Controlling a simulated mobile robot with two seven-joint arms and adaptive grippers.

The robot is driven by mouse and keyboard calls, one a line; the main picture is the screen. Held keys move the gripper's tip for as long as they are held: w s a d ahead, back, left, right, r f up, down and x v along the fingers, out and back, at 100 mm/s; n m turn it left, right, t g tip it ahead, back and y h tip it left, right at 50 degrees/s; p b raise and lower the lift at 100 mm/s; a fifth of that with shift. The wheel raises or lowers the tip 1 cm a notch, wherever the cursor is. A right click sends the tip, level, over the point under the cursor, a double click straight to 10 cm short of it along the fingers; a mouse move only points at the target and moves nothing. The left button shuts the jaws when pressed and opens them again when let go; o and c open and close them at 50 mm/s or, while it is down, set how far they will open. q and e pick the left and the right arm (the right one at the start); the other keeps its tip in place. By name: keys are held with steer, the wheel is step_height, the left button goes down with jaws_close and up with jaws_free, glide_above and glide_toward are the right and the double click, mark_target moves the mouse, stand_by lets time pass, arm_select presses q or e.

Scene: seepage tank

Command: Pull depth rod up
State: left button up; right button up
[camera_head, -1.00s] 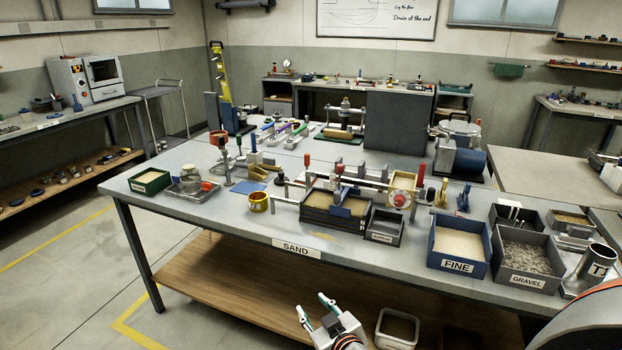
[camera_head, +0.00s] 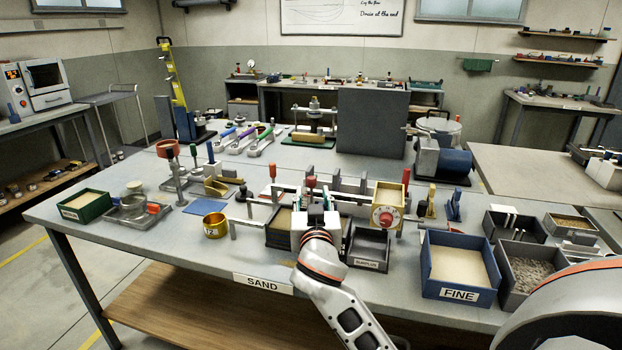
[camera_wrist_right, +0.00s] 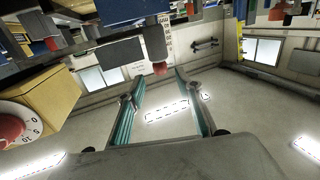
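My right gripper (camera_head: 315,215) is over the dark sand tank (camera_head: 280,238) at the table's front edge and hides part of it. In the right wrist view its two teal-lined fingers (camera_wrist_right: 163,100) are spread apart with nothing between them. A red-topped upright piece (camera_head: 311,182), possibly the depth rod, stands just beyond the fingertips in the head view. A red knob (camera_wrist_right: 160,68) shows near the fingers in the wrist view, apart from them. I cannot tell for certain which upright piece is the depth rod. My left gripper is not in view.
A yellow box with a red dial (camera_head: 388,208) stands right of the gripper. A grey surplus tray (camera_head: 370,248), a blue FINE bin (camera_head: 460,264) and a gravel bin (camera_head: 527,272) line the right front. A brass cup (camera_head: 215,226) and green tray (camera_head: 85,206) stand left.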

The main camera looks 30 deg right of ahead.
mark_target(312, 184)
steer(key=x, duration=0.7)
steer(key=shift+w, duration=0.15)
jaws_close()
